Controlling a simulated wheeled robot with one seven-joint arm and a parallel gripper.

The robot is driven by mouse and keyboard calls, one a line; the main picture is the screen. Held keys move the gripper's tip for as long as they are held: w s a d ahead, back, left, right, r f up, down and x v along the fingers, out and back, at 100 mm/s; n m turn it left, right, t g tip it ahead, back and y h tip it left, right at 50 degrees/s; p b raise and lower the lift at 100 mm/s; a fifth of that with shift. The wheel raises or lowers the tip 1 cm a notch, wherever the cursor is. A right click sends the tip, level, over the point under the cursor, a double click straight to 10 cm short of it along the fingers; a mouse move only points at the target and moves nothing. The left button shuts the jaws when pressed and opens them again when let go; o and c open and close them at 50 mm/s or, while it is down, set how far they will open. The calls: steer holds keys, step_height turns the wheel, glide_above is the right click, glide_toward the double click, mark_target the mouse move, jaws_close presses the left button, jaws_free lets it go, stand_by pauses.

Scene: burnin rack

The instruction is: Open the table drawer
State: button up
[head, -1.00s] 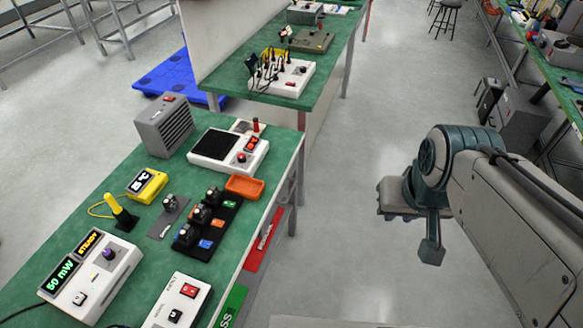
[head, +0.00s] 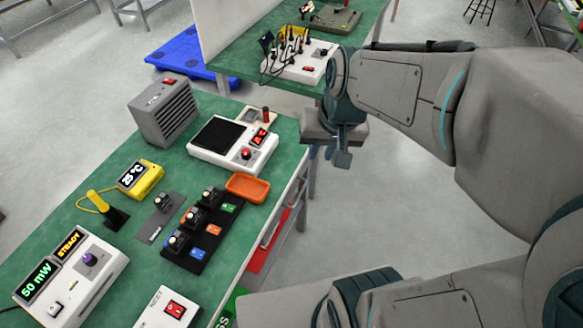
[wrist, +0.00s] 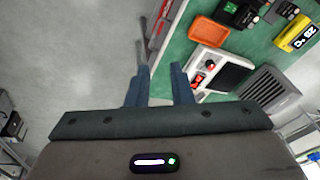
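The green-topped table (head: 120,207) fills the left of the head view. Below its front edge, near the far right corner, grey bar-like parts (head: 273,228) show, but I cannot clearly make out the drawer front. In the wrist view, a grey bar (wrist: 142,54) stands out beside the table edge, just beyond the fingers. My gripper (head: 342,157) is to the right of the table's far right corner. In the wrist view, the two fingers of my gripper (wrist: 160,76) are apart with nothing between them.
A red panel (head: 264,250) with lettering and a green one (head: 231,305) lie below the front edge. An orange tray (head: 247,188), a white instrument (head: 232,143) and a grey heater-like box (head: 163,112) stand on the table. Open floor (head: 400,215) lies to the right.

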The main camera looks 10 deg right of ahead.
steer(key=w+f+m+b, duration=0.3)
steer(key=w+f+b, duration=0.3)
steer(key=f, duration=0.5)
steer(key=m+g+b, duration=0.2)
steer(key=b, duration=0.1)
glide_toward(300, 193)
steer(key=shift+y, duration=0.4)
steer(key=f+b, duration=0.1)
steer(key=f, duration=0.6)
steer(key=shift+w+a+f+b, duration=0.2)
steer(key=shift+w+f+b, duration=0.05)
steer(key=shift+f+b, duration=0.1)
jaws_close()
